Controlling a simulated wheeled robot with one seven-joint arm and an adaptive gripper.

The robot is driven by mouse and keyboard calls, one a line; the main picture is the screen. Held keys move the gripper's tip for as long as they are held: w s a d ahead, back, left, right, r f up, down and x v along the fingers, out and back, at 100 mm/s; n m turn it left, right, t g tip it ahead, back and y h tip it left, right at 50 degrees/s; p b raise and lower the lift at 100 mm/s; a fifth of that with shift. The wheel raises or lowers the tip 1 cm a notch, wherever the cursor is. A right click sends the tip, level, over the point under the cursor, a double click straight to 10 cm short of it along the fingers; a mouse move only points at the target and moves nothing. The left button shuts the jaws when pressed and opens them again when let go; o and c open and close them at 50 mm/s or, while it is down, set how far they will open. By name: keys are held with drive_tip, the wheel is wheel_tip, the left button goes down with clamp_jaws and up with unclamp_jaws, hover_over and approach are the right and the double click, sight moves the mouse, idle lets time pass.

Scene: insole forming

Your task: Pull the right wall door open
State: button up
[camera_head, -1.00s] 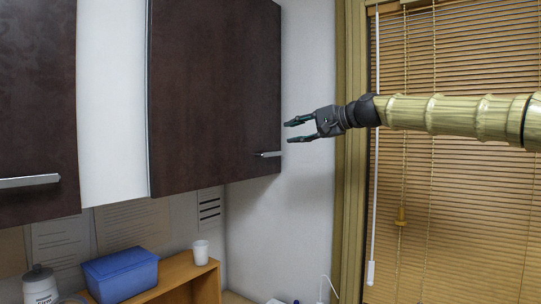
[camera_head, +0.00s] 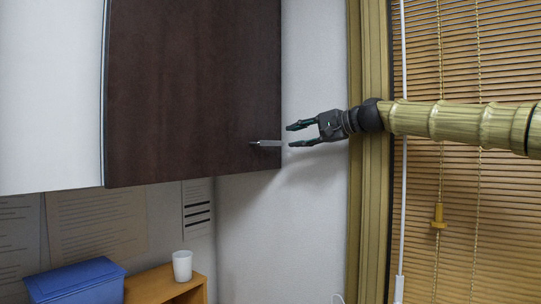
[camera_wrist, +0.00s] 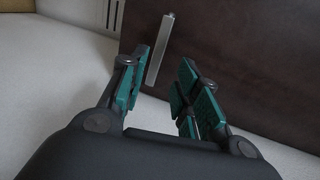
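The right wall door (camera_head: 195,90) is dark brown and looks shut in the head view. Its silver bar handle (camera_head: 266,143) sits near the lower right corner. My gripper (camera_head: 290,135) is open and empty just right of the handle, with its fingers pointing left towards it. In the wrist view the handle (camera_wrist: 160,50) stands upright in front of the opening between the two green-padded fingers (camera_wrist: 160,95), closer to the left finger. The dark door (camera_wrist: 240,60) lies behind it. The handle appears beyond the fingertips, and I see no grip on it.
A white cabinet panel (camera_head: 50,95) adjoins the door on the left. Below are a blue box (camera_head: 75,283), a white cup (camera_head: 182,265) and a wooden shelf (camera_head: 160,282). A window with blinds (camera_head: 470,210) is on the right. The white wall (camera_head: 285,220) below my gripper is clear.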

sight(271, 143)
drive_tip(key=p+x, duration=0.4)
drive_tip(key=x, duration=0.7)
drive_tip(key=shift+p, duration=0.35)
drive_tip(key=shift+s+d, duration=0.1)
clamp_jaws()
